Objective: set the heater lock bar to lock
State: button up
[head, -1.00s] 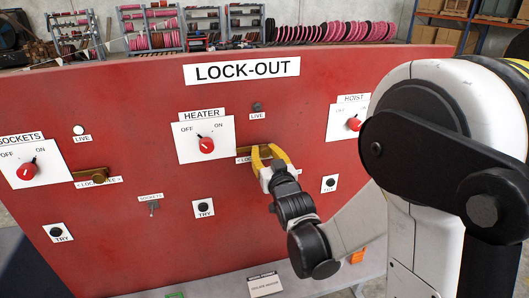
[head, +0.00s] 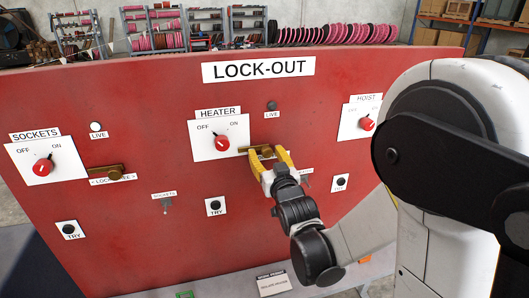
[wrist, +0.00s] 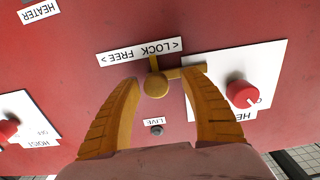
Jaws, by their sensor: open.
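The heater lock bar (head: 245,150) is a brass bar with a round knob (wrist: 156,87), right of the heater switch plate (head: 206,141). In the wrist view, which is upside down, the bar (wrist: 180,73) runs from the knob to the plate's edge, on the LOCK side of the LOCK/FREE label (wrist: 140,51). The red heater switch (head: 222,143) points to OFF. My gripper (head: 267,157) is open, its yellow fingers either side of the knob. The wrist view shows a gap between the knob and each finger of my gripper (wrist: 160,80).
The red panel (head: 130,160) also carries the sockets switch (head: 42,167) with its brass bar (head: 105,171), and the hoist switch (head: 366,124). The heater lamp (head: 271,105) is dark; the sockets lamp (head: 95,126) is white. A bench with a small sign (head: 272,283) lies below.

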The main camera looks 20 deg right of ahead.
jog(key=s, duration=1.1)
jog(key=shift+w, duration=0.1)
jog(key=s+f+g+b, duration=0.3)
jog(key=s+f+g, duration=0.2)
jog(key=s, duration=0.4)
jog(key=s+f+g+b, duration=0.4)
jog(key=s+f+g, duration=0.2)
jog(key=s, duration=0.3)
jog(key=shift+s+f, duration=0.3)
jog(key=shift+f, duration=0.5)
dwell(1.3)
